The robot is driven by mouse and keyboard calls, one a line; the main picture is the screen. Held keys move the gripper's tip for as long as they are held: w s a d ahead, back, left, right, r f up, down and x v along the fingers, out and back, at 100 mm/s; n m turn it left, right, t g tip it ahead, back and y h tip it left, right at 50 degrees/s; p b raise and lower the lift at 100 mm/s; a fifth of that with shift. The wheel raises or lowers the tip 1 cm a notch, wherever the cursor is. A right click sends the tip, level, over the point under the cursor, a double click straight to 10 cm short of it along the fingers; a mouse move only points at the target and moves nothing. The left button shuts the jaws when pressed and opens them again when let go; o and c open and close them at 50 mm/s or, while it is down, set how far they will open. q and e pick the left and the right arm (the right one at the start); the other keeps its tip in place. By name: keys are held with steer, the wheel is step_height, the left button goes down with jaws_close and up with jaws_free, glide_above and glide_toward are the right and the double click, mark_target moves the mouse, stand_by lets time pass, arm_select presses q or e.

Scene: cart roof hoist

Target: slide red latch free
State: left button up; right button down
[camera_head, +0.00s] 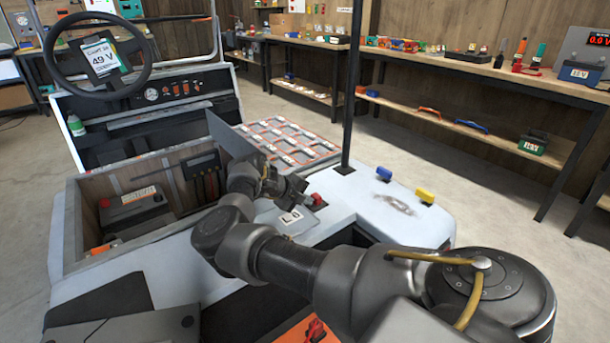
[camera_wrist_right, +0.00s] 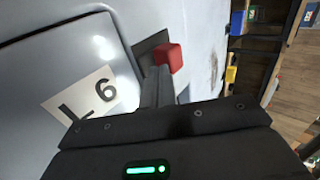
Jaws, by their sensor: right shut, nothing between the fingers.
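The red latch (camera_head: 318,199) is a small red block on the cart's pale body, right of a white label (camera_head: 290,218) that reads L 6. In the right wrist view the latch (camera_wrist_right: 168,57) sits at the edge of a dark plate (camera_wrist_right: 148,47). My right gripper (camera_head: 302,188) is shut and empty. Its fingertips (camera_wrist_right: 160,78) are right beside the latch and hide part of its near side; I cannot tell whether they touch it. My left gripper is not in view.
Left of the latch is an open bay with a battery (camera_head: 135,210) and a raised grey panel (camera_head: 235,138). A black post (camera_head: 352,90) rises behind the latch. A blue block (camera_head: 384,173) and a yellow block (camera_head: 425,196) are on the pale surface to the right. Workbenches line the wall.

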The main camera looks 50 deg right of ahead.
mark_target(297, 215)
steer(key=a, duration=0.2)
steer(key=w+a, duration=0.1)
steer(key=shift+a, duration=0.4)
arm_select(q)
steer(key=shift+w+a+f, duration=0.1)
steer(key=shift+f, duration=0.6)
arm_select(e)
steer(key=v, duration=1)
steer(key=shift+s+d, duration=0.1)
steer(key=shift+d, duration=0.05)
